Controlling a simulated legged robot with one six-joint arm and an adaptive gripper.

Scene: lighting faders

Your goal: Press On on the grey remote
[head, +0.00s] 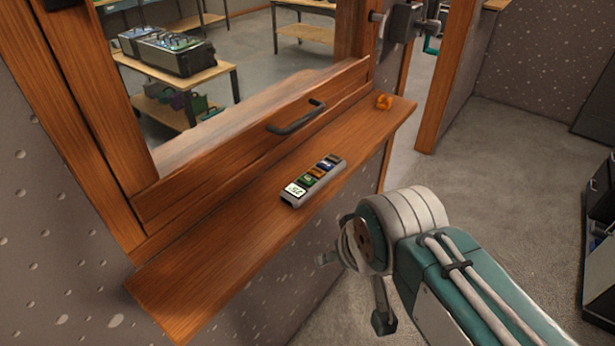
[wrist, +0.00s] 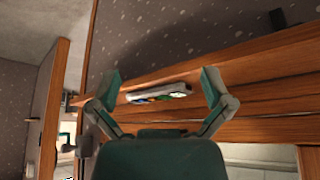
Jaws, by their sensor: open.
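The grey remote (head: 313,180) lies on a wooden ledge (head: 225,235) below a window-like opening. In the head view its near end has a white panel with dark marks, then green, orange and darker buttons towards the far end. I cannot read the button labels. In the wrist view the remote (wrist: 158,93) shows between my fingers, farther off. My gripper (wrist: 160,88) is open and empty, its two fingers spread wide. In the head view it is mostly hidden behind my arm, to the right of the ledge and apart from the remote.
A dark handle (head: 296,117) sticks out from the wooden panel behind the remote. A wooden post (head: 447,75) stands beyond. The ledge around the remote is clear.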

